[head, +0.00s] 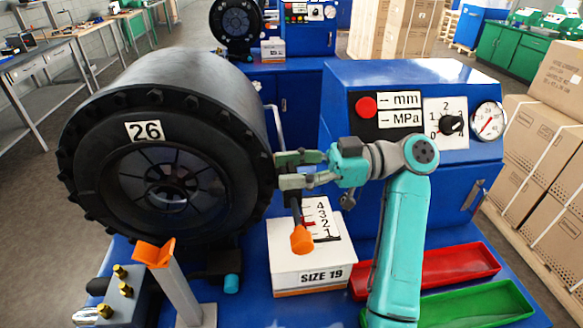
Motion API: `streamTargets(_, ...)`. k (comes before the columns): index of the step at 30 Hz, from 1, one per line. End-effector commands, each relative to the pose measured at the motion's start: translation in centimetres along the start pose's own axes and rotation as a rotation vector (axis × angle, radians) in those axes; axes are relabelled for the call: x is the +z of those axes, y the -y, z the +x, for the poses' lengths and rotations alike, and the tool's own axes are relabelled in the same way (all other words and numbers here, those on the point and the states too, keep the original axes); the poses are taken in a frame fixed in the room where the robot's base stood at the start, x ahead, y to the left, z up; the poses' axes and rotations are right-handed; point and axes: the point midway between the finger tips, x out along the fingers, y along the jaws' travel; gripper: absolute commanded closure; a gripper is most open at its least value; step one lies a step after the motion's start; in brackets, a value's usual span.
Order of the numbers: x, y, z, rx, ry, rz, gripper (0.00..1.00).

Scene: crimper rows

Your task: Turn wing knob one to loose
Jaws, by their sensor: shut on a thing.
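My gripper (288,170) is at the right rim of the large black crimper head (95,150), which is marked 26. Its two fingers are closed on a small part at that rim, one above the other. The fingers hide most of this part; it seems to be a wing knob, but its number and how far it is turned cannot be told. A dark lever with an orange grip (302,239) hangs just below the fingers, in front of a white scale marked 1 to 4.
A white SIZE 19 box (300,268) stands below my gripper. A red tray (455,268) and a green tray (490,303) lie to the right. A blue control panel (425,80) with a red button, dial and gauge stands behind my arm. An orange-topped post (178,285) and brass-knobbed block (115,300) stand front left.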

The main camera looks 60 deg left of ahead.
Motion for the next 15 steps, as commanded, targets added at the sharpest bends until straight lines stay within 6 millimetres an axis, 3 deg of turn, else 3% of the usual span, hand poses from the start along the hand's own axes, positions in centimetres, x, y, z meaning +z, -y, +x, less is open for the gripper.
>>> streamTargets(1, 0.02, 0.00, -0.01, 0.000, 0.000, 0.000, 0.84)
streamTargets(2, 0.02, 0.00, -0.02, 0.001, 0.000, 0.000, 0.47)
streamTargets(5, 0.01, 0.00, -0.01, 0.001, 0.000, 0.000, 0.23)
streamTargets(15, -0.01, 0.00, -0.20, 0.001, 0.000, 0.000, 0.23)
